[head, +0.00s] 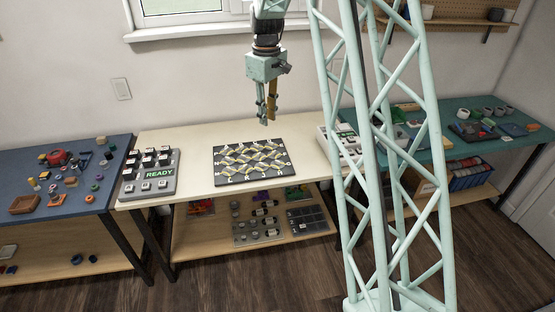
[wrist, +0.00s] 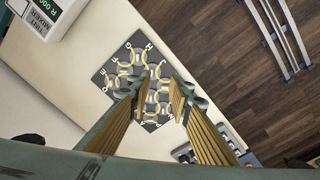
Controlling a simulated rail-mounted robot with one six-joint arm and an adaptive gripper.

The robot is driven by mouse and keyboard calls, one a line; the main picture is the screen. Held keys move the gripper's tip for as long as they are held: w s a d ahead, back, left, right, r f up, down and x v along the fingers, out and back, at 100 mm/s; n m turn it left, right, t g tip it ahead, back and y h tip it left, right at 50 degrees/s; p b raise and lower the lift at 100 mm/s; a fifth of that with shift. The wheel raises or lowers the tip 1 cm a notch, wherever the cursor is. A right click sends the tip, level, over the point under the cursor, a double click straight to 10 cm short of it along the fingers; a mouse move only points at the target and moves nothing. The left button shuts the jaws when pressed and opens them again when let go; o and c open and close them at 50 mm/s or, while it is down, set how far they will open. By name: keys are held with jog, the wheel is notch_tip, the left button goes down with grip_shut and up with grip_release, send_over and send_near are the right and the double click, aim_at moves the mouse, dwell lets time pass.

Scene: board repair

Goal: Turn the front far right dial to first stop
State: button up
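A dark board (head: 255,180) lies on the cream table. It carries rows of round grey pieces with yellow arcs, and white letters run along its edges; I cannot tell for sure which piece is the named dial. In the wrist view the board (wrist: 104,82) lies beyond my fingertips, partly hidden by them. My gripper (head: 266,121) hangs above the board, pointing down, clear of it. In the wrist view my gripper (wrist: 158,84) shows two yellow-padded fingers spread apart with nothing between them.
A grey button panel reading READY (head: 158,174) stands left on the cream table (head: 200,150). A white box with a green display (wrist: 56,12) stands on the other side. A lower shelf holds a panel with knobs (head: 258,232). Blue and teal tables with small parts flank it.

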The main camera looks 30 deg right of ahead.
jog(key=n, duration=0.1)
send_over(278, 163)
notch_tip(278, 163, down, 13)
jog(key=shift+w+d+f+g, duration=0.1)
jog(key=shift+w+g, duration=0.2)
jog(key=shift+w, duration=0.05)
jog(key=shift+f, duration=0.2)
jog(key=shift+f+b, duration=0.75)
jog(key=shift+f, duration=5.95)
grip_shut()
